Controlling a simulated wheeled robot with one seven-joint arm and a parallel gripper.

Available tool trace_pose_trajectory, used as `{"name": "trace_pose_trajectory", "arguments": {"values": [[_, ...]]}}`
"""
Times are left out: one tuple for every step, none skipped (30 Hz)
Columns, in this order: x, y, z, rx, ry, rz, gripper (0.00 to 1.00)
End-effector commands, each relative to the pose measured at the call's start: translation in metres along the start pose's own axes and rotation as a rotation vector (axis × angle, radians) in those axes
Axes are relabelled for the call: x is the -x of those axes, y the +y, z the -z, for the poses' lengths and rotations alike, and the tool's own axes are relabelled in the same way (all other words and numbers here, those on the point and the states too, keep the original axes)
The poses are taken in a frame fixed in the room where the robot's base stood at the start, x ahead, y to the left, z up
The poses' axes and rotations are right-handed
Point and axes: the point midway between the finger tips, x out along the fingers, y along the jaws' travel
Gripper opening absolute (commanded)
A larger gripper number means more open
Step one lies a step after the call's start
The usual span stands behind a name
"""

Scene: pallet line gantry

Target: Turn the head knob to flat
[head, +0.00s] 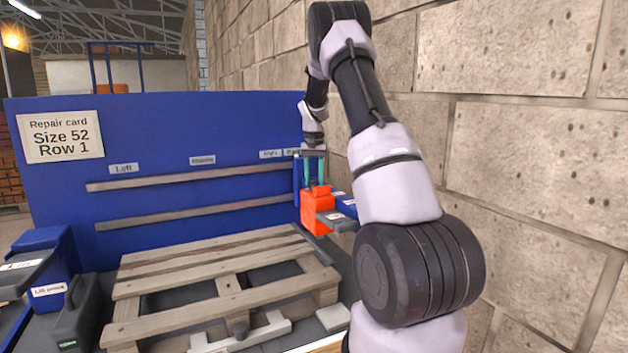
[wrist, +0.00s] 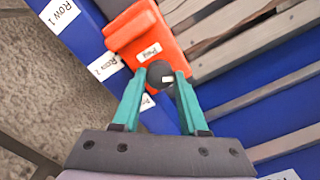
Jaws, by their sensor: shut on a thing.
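The orange-red head (head: 317,208) is on the right side of the blue panel, above the pallet's far right corner. In the wrist view the same head (wrist: 140,28) bears a small white label whose word I cannot read for sure. A dark round knob (wrist: 159,70) with a small pale mark sits on its near end. My gripper (head: 316,184) reaches down onto the head from above. In the wrist view its teal fingers (wrist: 158,82) are shut on the knob, one on each side. The knob's setting is not clear.
The wooden pallet (head: 215,262) lies below and left of the head. A block wall (head: 530,120) is close on the right. Row labels (wrist: 103,67) line a blue strip.

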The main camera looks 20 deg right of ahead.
Motion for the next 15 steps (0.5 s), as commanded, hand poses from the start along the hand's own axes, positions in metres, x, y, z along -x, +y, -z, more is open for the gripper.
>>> {"name": "trace_pose_trajectory", "arguments": {"values": [[0.0003, 0.0001, 0.0003, -0.043, 0.001, 0.000, 0.00], [0.0003, 0.0000, 0.0002, -0.071, 0.001, 0.000, 0.00], [0.0003, -0.0003, 0.0001, -0.108, 0.001, 0.000, 0.00], [0.0003, -0.0003, 0.0001, -0.136, 0.001, -0.001, 0.00], [0.0003, -0.0001, 0.0002, -0.165, 0.001, -0.001, 0.00], [0.0003, 0.0000, 0.0002, -0.203, 0.001, -0.001, 0.00], [0.0002, -0.0001, 0.0001, -0.232, 0.001, 0.000, 0.00], [0.0002, 0.0000, 0.0002, -0.261, 0.001, 0.000, 0.00], [0.0002, 0.0001, 0.0002, -0.299, 0.001, 0.000, 0.00], [0.0002, -0.0001, 0.0001, -0.326, 0.001, 0.000, 0.00], [0.0002, -0.0002, 0.0001, -0.354, 0.001, 0.000, 0.00], [0.0003, 0.0000, 0.0002, -0.393, 0.002, 0.000, 0.00], [0.0003, 0.0003, 0.0003, -0.422, 0.002, 0.000, 0.00], [0.0003, 0.0002, 0.0003, -0.451, 0.001, 0.000, 0.00], [0.0003, -0.0001, 0.0001, -0.488, 0.002, 0.000, 0.00]]}}
